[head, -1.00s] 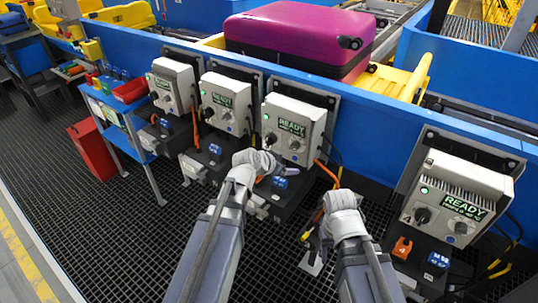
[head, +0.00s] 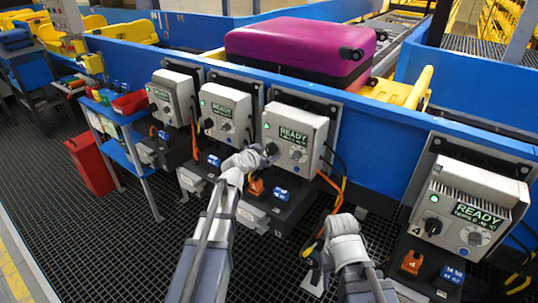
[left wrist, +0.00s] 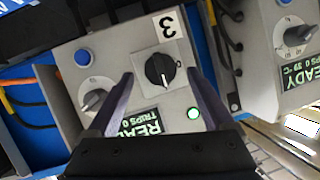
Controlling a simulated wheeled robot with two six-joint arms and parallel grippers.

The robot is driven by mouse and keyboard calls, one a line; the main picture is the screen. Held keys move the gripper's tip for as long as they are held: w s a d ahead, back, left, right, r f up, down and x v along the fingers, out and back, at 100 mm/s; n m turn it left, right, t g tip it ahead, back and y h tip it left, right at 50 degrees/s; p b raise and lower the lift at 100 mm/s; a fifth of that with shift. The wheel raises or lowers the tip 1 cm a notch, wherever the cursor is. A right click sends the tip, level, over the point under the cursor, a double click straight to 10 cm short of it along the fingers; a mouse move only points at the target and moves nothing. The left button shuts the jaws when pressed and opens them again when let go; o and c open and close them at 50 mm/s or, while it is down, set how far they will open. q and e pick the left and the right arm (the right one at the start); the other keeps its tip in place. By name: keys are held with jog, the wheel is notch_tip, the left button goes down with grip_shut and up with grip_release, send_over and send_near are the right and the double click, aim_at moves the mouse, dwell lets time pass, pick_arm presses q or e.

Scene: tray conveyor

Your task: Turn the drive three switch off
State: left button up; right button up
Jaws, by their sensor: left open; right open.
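The drive three box (head: 308,118) is a grey unit with a lit READY display and a green light. In the left wrist view its black rotary switch (left wrist: 160,71) is beside a label "3" (left wrist: 168,26), with the green light (left wrist: 193,113) lit. My left gripper (left wrist: 160,80) is open, its fingers on either side of the switch in that view; I cannot tell whether they touch it. In the head view my left gripper (head: 262,153) is at the box's lower left, partly hiding the switch. My right gripper (head: 318,252) is open and empty, low and right of the box.
Similar drive boxes stand left (head: 228,113) and right (head: 465,205), each with a READY display. A blue conveyor wall (head: 385,125) runs behind them; a purple suitcase (head: 300,35) lies above. A blue cart (head: 125,120) and red bin (head: 92,165) stand left.

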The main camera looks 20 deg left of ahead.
pick_arm(q)
jog(key=shift+x, duration=1.05)
grip_shut()
